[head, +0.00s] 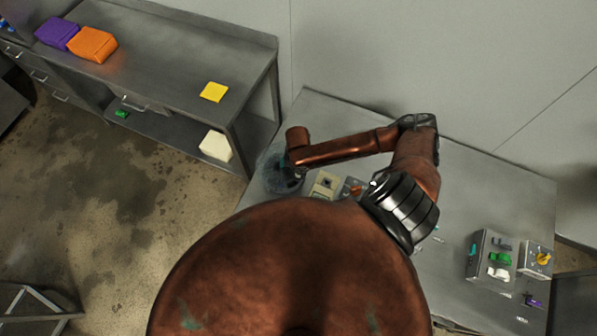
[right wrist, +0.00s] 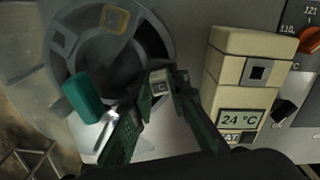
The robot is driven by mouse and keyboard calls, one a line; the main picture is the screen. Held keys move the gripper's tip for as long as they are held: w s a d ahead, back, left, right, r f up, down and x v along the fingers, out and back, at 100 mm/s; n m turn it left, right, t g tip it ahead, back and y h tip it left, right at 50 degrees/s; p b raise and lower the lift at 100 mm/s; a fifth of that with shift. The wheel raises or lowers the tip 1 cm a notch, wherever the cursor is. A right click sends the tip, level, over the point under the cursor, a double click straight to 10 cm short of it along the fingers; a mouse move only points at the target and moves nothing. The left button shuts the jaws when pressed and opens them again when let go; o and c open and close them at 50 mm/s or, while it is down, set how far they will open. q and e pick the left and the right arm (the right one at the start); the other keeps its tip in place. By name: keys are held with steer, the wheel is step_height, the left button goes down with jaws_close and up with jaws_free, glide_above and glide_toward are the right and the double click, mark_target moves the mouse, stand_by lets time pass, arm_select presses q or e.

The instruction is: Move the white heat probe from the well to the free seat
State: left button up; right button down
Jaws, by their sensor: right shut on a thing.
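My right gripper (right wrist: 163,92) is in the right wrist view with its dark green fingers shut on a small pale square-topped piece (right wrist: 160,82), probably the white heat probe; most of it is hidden. The fingers are over the dark round well (right wrist: 92,62), near its right side. I cannot tell how deep the piece sits. A beige block (right wrist: 240,52) with a dark square hole (right wrist: 259,71), perhaps the free seat, and a 24 °C display stands right of the well; the hole looks empty. The block (head: 325,185) also shows in the head view. My left gripper is not in view.
A teal cylinder (right wrist: 83,96) and a silvery lever (right wrist: 104,130) are at the well's left rim. An orange knob (right wrist: 311,40) is at the right. Boxes with green, white and yellow parts (head: 500,258) stand on the bench's right. The left bench (head: 160,60) holds purple and orange packs.

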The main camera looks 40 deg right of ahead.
steer(key=c, duration=1.8)
jaws_free()
steer(key=shift+o, duration=0.2)
steer(key=o, duration=0.4)
steer(key=shift+r, duration=0.1)
